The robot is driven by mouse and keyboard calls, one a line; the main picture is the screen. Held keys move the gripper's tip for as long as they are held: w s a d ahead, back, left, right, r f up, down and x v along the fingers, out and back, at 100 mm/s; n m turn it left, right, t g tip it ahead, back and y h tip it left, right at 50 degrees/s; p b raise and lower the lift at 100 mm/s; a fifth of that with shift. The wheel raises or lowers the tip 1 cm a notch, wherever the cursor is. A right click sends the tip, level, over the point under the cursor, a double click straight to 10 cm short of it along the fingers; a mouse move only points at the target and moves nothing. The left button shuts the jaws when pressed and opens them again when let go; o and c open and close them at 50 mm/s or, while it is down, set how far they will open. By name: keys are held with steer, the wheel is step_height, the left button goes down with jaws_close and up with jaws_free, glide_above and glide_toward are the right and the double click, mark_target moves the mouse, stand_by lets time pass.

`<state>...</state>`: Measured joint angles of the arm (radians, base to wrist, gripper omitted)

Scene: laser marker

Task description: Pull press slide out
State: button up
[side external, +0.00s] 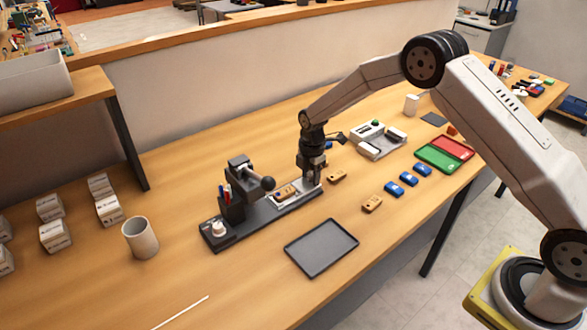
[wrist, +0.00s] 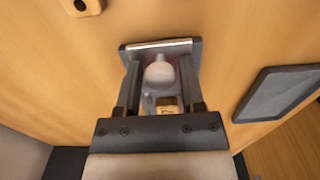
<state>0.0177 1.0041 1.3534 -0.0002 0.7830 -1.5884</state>
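The press (side external: 238,190) stands on a long dark base with a black ball-ended lever. Its pale metal slide (side external: 297,196) lies along the base and carries a small wooden piece (side external: 285,191). My gripper (side external: 311,180) is low over the slide's right end, pointing down. In the wrist view, my gripper (wrist: 160,85) has its two dark fingers apart, on either side of a pale rounded knob (wrist: 160,73). A narrow gap seems to show beside the knob, with no clear contact. The wooden piece also shows between the fingers (wrist: 168,104). The fingertips are partly hidden in the side view.
A dark empty tray (side external: 321,248) lies in front of the base. Wooden pieces (side external: 372,204) and several blue items (side external: 408,179) lie to the right. A white cup (side external: 140,238) stands to the left. The bench in front of the slide's right end is mostly clear.

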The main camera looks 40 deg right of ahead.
steer(key=shift+o, duration=1.1)
steer(key=shift+r, duration=3.5)
steer(key=shift+s+r+m, duration=0.3)
steer(key=shift+s, duration=0.05)
steer(key=s+r+m+t, duration=0.1)
steer(key=s+r+m, duration=0.1)
steer(key=s+m, duration=0.6)
steer(key=s+a+r+m+t, duration=0.1)
steer(key=s+r+m, duration=0.2)
steer(key=s+m, duration=0.6)
steer(key=s, duration=0.8)
steer(key=shift+s+t, duration=0.3)
steer(key=shift+s, duration=0.05)
